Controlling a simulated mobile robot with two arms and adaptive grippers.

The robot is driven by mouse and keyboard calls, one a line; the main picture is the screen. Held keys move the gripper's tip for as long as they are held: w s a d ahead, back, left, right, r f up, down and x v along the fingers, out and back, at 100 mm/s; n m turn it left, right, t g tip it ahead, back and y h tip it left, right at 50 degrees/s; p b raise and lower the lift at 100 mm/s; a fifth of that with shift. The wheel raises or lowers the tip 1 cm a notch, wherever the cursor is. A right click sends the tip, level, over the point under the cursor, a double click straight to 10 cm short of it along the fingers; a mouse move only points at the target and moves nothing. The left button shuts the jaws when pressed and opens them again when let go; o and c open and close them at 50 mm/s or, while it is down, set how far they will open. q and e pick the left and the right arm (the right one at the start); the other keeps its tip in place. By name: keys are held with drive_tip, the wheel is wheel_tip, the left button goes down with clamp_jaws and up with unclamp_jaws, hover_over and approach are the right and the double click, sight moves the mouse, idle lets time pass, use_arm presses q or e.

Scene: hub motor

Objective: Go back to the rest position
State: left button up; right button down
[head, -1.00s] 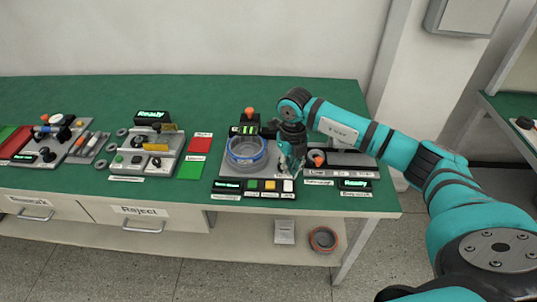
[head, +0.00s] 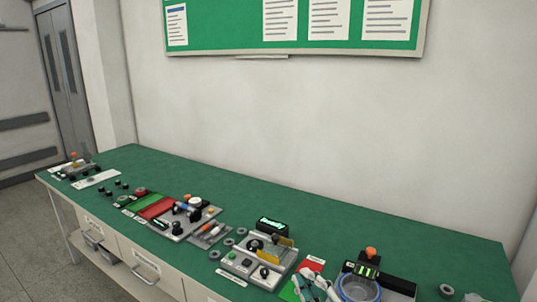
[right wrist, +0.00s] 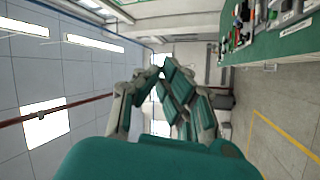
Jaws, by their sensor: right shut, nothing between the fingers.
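My right gripper (head: 312,276) shows at the bottom edge of the head view, with its fingers pointing up in the picture, in front of the left side of the blue-ringed round fixture (head: 345,294). I cannot tell how far it is from the fixture. In the right wrist view its teal fingers (right wrist: 160,72) come together at the tips, shut and empty, with open room beyond them. The rest of the right arm is outside the head view. My left gripper is not in view.
The green-topped bench (head: 420,240) runs along the wall, with several stations on it. A grey station with a display (head: 271,224) stands left of the fixture. In the right wrist view, the bench (right wrist: 290,42) is at upper right, beside a clear floor (right wrist: 265,110).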

drive_tip(key=s+d+f+m+g+h, duration=0.3)
drive_tip(key=s+d+f+m+h, duration=0.2)
drive_tip(key=d+f+m+h, duration=0.9)
drive_tip(key=s+f+m+g+y, duration=0.1)
drive_tip(key=s+f+g, duration=0.25)
drive_tip(key=s, duration=0.35)
drive_tip(key=s+a+f+m+g+y, duration=0.1)
drive_tip(key=s+f+m+g, duration=0.2)
drive_tip(key=s, duration=0.5)
drive_tip(key=s+f+g+y, duration=0.1)
drive_tip(key=s+f+g, duration=0.35)
drive_tip(key=s, duration=0.25)
wheel_tip(320, 180, down, 24)
drive_tip(key=g, duration=0.2)
drive_tip(key=s+d+f, duration=0.2)
drive_tip(key=s+f, duration=1.5)
drive_tip(key=shift+s+d+f+g+h, duration=0.3)
drive_tip(key=shift+f+g, duration=0.1)
